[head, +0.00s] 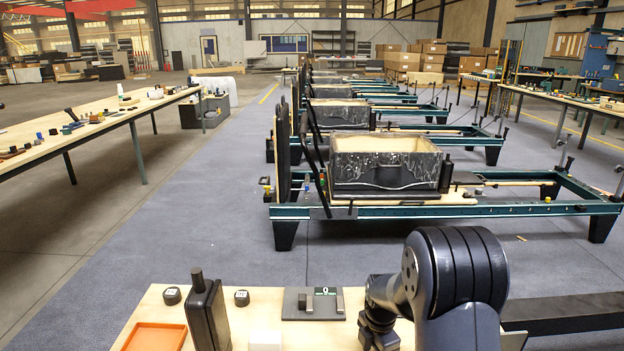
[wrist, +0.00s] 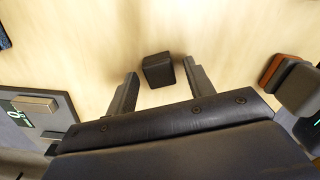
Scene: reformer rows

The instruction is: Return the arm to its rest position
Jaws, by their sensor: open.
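My arm (head: 450,275) shows in the head view, bent over the right part of the wooden worktop in front of me. My gripper (wrist: 160,78) is hidden in the head view. In the wrist view its two fingers are spread apart and hold nothing. A small dark block (wrist: 158,70) sits on the pale wooden surface in line with the gap between the fingertips. I see a gap on both sides of it, and I cannot tell its distance from the fingers.
A grey plate (head: 291,304) with a "0" label, an orange tray (head: 155,338), an upright black device (head: 207,318), two round black pieces and a white block (head: 265,340) are on the worktop. Reformers (head: 420,210) stand beyond.

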